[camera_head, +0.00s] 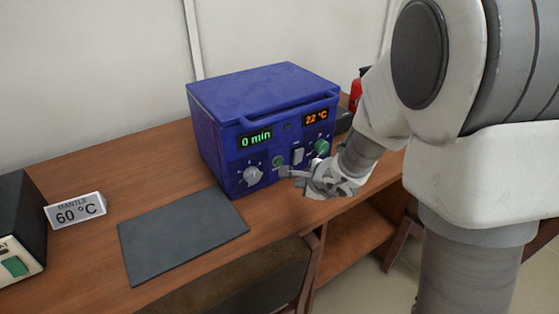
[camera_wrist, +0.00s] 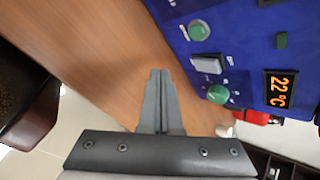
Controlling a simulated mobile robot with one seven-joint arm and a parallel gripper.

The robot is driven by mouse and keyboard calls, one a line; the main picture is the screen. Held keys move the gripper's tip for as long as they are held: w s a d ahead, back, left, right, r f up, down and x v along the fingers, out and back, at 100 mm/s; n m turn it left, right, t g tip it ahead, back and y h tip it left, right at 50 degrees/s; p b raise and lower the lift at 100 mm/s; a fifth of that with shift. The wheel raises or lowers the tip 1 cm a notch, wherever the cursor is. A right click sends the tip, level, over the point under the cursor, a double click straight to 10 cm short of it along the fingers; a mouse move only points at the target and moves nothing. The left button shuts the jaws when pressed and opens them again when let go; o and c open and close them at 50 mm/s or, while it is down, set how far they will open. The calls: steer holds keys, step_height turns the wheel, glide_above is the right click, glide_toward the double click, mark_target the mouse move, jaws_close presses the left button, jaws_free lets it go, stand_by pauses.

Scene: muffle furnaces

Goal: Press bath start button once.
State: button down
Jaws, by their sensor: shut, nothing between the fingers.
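The blue bath unit (camera_head: 215,140) stands on the wooden bench, with a green "0 min" display (camera_head: 255,138) and an orange "22 °C" display (camera_head: 317,117). Its front carries a pale dial (camera_head: 253,176), a left green button (camera_head: 278,161), a light rocker switch (camera_head: 297,156) and a right green button (camera_head: 322,147). In the wrist view the left green button (camera_wrist: 199,30), the switch (camera_wrist: 207,64) and the right green button (camera_wrist: 217,94) are clear, but their labels are too small to read. My gripper (camera_head: 285,172) is shut and empty, its fingertips (camera_wrist: 160,73) just before the lower panel, apparently apart from the buttons.
A dark grey mat (camera_head: 180,235) lies on the bench before the bath. A "MANTLE 60 °C" sign (camera_head: 76,210) and a dark device with a green switch (camera_head: 15,225) are at left. A chair (camera_head: 255,280) stands at the bench's front edge. A red object (camera_head: 355,93) is behind the bath.

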mark_target(278, 162)
steer(key=w+a, duration=0.1)
steer(key=w+p, duration=0.1)
steer(key=w+a, duration=0.1)
steer(key=w, duration=0.1)
steer(key=shift+a, duration=0.35)
steer(key=shift+w+a, duration=0.45)
steer(key=shift+w, duration=0.2)
steer(key=shift+w, duration=0.1)
stand_by(1.2)
steer(key=shift+w+a, duration=0.2)
steer(key=shift+w, duration=0.05)
steer(key=shift+w+a, duration=0.3)
steer(key=shift+w, duration=0.1)
stand_by(0.7)
stand_by(0.4)
steer(key=shift+s+d+b, duration=0.5)
steer(key=shift+s+b, duration=0.2)
steer(key=shift+s, duration=0.05)
